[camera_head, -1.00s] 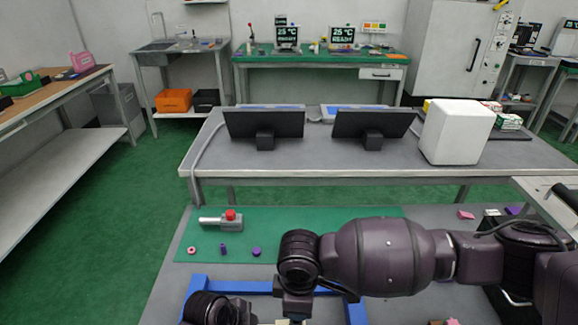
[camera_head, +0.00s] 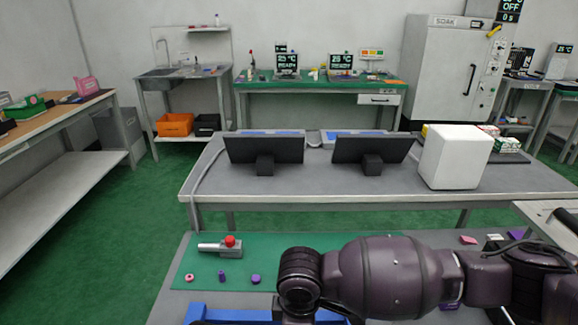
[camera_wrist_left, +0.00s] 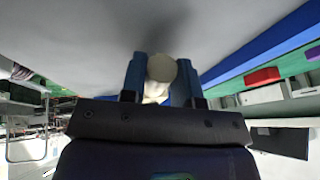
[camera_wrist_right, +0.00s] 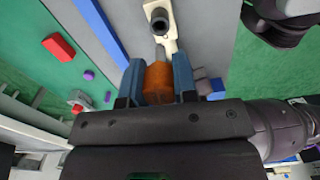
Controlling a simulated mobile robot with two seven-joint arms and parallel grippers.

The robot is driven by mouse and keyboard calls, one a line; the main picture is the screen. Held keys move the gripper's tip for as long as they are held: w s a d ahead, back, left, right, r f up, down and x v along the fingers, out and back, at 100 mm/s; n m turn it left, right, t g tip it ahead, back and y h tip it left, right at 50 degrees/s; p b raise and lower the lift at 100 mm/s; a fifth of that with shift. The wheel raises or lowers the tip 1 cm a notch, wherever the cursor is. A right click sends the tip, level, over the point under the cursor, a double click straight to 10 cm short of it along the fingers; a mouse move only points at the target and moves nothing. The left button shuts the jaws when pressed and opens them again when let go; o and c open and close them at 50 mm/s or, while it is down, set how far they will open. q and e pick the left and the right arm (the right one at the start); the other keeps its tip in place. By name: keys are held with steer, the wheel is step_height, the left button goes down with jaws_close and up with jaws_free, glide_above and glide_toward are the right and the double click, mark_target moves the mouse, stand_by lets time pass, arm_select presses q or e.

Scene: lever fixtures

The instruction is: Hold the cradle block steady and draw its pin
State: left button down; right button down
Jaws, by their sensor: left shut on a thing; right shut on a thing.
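In the right wrist view, my right gripper (camera_wrist_right: 158,80) is shut on an orange rounded piece (camera_wrist_right: 158,84). In the left wrist view, my left gripper (camera_wrist_left: 161,78) is shut on a cream piece with a round end (camera_wrist_left: 161,68). The fingers hide most of both held pieces. I cannot tell for sure which is the cradle block and which is its pin. Neither gripper shows in the head view, where my dark arm covers part of the bench.
A blue frame (camera_head: 238,315) lies at the bench's near edge. On the green mat (camera_head: 205,265) are a grey fixture with a red knob (camera_head: 230,241), a pink ring (camera_head: 189,277) and purple pieces (camera_head: 255,279). A red block (camera_wrist_right: 58,47) shows in the right wrist view.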

arm_select(q)
steer(key=c, duration=0.8)
jaws_free()
